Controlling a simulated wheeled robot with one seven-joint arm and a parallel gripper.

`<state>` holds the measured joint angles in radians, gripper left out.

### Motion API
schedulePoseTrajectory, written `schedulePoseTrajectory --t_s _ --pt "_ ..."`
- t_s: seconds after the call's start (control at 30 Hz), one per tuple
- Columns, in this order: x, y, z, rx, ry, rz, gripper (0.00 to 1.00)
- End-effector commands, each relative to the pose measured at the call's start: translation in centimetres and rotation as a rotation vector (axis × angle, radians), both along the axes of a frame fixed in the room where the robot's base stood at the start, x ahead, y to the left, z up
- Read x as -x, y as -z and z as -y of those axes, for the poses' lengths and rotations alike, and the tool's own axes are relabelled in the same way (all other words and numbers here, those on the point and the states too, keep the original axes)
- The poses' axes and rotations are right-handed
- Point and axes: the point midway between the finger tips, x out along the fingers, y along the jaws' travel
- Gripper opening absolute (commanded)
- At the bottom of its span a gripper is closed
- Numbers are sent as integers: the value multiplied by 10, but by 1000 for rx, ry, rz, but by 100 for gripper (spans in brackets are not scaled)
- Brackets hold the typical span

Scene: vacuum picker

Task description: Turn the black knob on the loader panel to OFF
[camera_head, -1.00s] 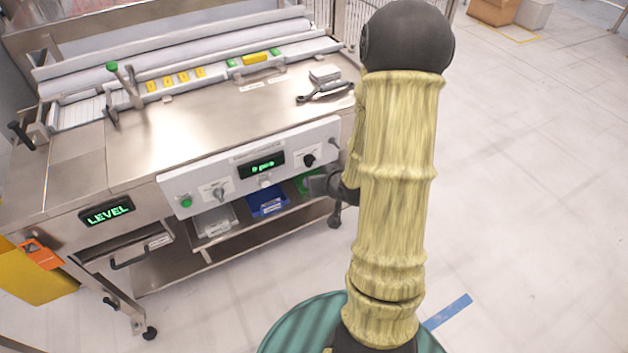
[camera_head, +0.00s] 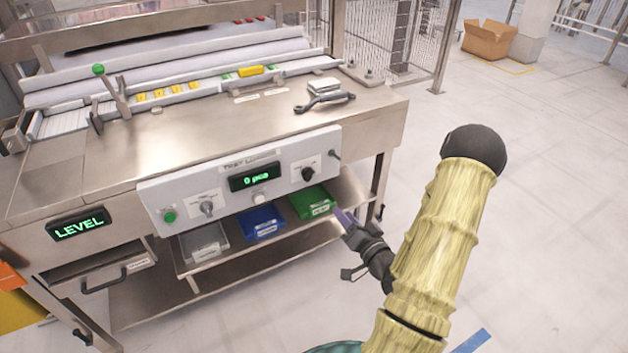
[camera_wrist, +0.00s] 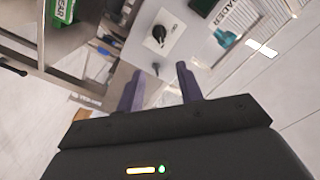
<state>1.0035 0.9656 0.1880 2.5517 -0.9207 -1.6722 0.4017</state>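The black knob (camera_head: 308,174) sits on a white plate at the right end of the pale loader panel (camera_head: 150,195), on the front of the steel machine. It also shows in the wrist view (camera_wrist: 159,34), ahead of the fingertips. The lettering around it is too small to read, so I cannot tell its setting. My gripper (camera_head: 343,215) is below and to the right of the knob, apart from the panel. In the wrist view my gripper (camera_wrist: 158,72) has its two purple fingers spread, with nothing held between them.
A small lever (camera_head: 335,155) sticks out at the panel's right end. The panel also has a green button (camera_head: 169,216), a grey knob (camera_head: 207,208) and a "0 pcs" display (camera_head: 255,177). Green (camera_head: 311,202) and blue (camera_head: 262,222) bins sit underneath.

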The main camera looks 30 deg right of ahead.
Motion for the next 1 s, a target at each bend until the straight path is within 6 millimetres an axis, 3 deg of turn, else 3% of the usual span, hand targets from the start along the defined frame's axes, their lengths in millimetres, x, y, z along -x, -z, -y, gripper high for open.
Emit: schedulePoseTrajectory --t_s 0.37,1.0 --pt "-29 5 -2 5 -3 3 36" --pt "-143 1 -7 2 -3 1 36"
